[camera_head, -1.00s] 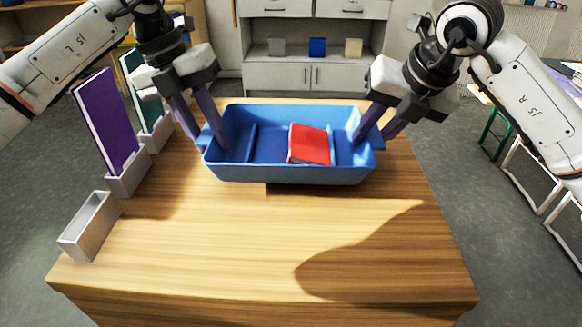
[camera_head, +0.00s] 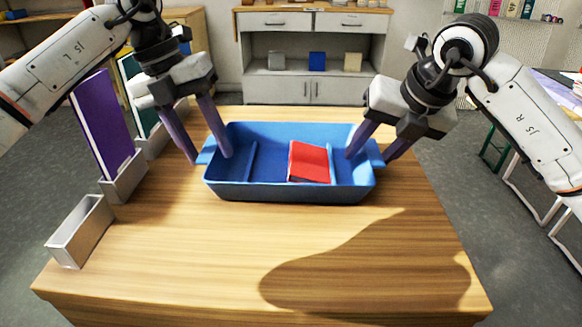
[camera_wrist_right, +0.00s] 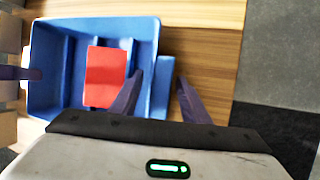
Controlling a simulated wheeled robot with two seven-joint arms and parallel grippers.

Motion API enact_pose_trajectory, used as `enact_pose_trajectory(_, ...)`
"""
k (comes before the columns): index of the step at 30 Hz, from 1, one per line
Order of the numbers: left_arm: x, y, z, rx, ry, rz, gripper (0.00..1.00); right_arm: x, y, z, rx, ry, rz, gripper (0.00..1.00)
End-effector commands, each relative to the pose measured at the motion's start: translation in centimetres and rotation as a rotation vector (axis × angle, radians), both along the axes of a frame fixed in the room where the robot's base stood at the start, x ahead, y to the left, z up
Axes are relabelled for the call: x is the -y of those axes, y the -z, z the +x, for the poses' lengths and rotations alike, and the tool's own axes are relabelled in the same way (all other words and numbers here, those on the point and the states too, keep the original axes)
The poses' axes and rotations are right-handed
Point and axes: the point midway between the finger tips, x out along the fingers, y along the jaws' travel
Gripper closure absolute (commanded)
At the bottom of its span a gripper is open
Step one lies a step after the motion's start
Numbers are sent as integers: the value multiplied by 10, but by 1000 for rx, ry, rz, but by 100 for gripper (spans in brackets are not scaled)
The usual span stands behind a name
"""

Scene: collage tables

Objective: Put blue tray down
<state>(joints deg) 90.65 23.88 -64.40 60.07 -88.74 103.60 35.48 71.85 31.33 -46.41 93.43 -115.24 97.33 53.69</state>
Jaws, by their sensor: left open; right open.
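The blue tray (camera_head: 290,192) rests on the wooden table (camera_head: 250,245), with a red book (camera_head: 309,163) lying inside against a divider. My left gripper (camera_head: 209,158) is open at the tray's left end, one finger inside the wall and one outside near the left handle. My right gripper (camera_head: 371,156) is open at the right end, its fingers on either side of the wall and handle. The right wrist view shows the tray's wall (camera_wrist_right: 150,40), the red book (camera_wrist_right: 105,75) and the right gripper's (camera_wrist_right: 160,95) spread fingers around the handle.
A purple book (camera_head: 103,120) stands in a grey holder (camera_head: 124,178) at the table's left edge, with a dark green book (camera_head: 130,75) behind it. An empty grey holder (camera_head: 80,232) stands at front left. The table's front and right are clear.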

Motion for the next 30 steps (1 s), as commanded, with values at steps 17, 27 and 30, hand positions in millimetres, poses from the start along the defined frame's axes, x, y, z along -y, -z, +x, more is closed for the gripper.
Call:
enact_pose_trajectory(17, -27, -96, 1, 1, 2, -2, 58, 1, 0, 0, 0, 2, -1, 58)
enact_pose_trajectory(27, -28, -100, 1, 1, 2, -2, 58, 12, -43, -17, 6, 2, -1, 58)
enact_pose_trajectory(30, -28, -99, 1, 1, 2, -2, 58, 18, -63, -26, 5, 3, -1, 58)
